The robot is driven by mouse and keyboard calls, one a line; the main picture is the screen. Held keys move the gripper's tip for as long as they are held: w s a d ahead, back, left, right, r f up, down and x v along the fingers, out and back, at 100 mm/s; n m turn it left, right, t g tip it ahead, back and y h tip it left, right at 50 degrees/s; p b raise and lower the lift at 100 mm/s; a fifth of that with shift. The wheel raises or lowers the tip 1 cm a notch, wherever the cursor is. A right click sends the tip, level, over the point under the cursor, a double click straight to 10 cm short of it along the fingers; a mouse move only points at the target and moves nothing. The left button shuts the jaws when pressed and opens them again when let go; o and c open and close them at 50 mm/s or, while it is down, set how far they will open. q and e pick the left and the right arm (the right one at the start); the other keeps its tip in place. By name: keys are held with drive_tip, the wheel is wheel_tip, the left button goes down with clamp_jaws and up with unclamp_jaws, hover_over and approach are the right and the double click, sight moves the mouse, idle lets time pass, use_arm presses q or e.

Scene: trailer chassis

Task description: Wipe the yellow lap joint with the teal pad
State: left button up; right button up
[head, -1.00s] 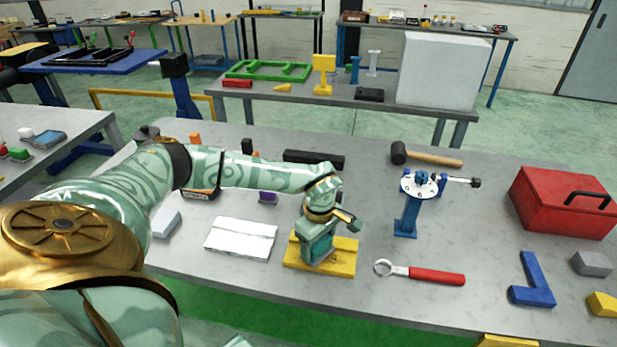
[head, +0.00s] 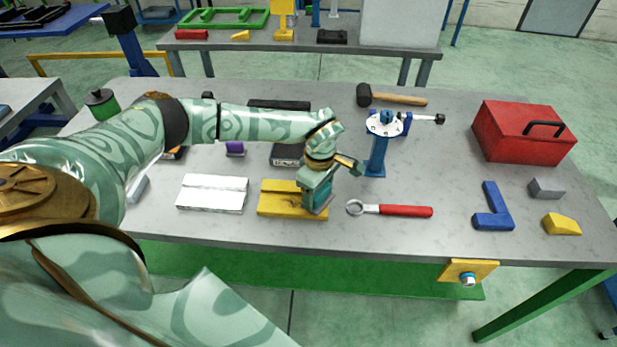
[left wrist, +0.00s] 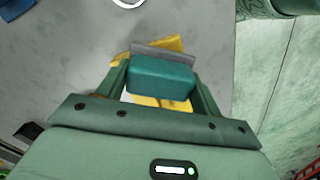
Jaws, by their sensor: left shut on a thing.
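The yellow lap joint (head: 280,200) lies flat on the grey table, to the right of a white lap joint. My left gripper (head: 318,200) is over its right end, pointing down. In the left wrist view the gripper (left wrist: 160,85) is shut on the teal pad (left wrist: 160,77), which sits between its two fingers. Yellow of the lap joint (left wrist: 165,102) shows around the pad there. Whether the pad touches the joint I cannot tell. The pad hides part of the joint. My right gripper is in neither view.
A white lap joint (head: 212,194) lies to the left. A red-handled wrench (head: 395,210) lies close to the right. A blue stand with a round disc (head: 378,150) rises behind it. A red toolbox (head: 522,133) and a blue angle piece (head: 490,208) are farther right.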

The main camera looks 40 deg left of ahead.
use_arm(q)
drive_tip(key=shift+w+d, duration=0.1)
drive_tip(key=shift+d, duration=0.15)
wheel_tip(320, 180, up, 6)
drive_tip(key=p, duration=0.5)
drive_tip(key=shift+p, duration=0.3)
wheel_tip(320, 180, up, 3)
drive_tip(key=p, duration=0.3)
drive_tip(key=shift+r, duration=0.15)
drive_tip(key=shift+f, duration=0.25)
drive_tip(key=shift+f+b, duration=2.65)
drive_tip(key=shift+f, duration=1.4)
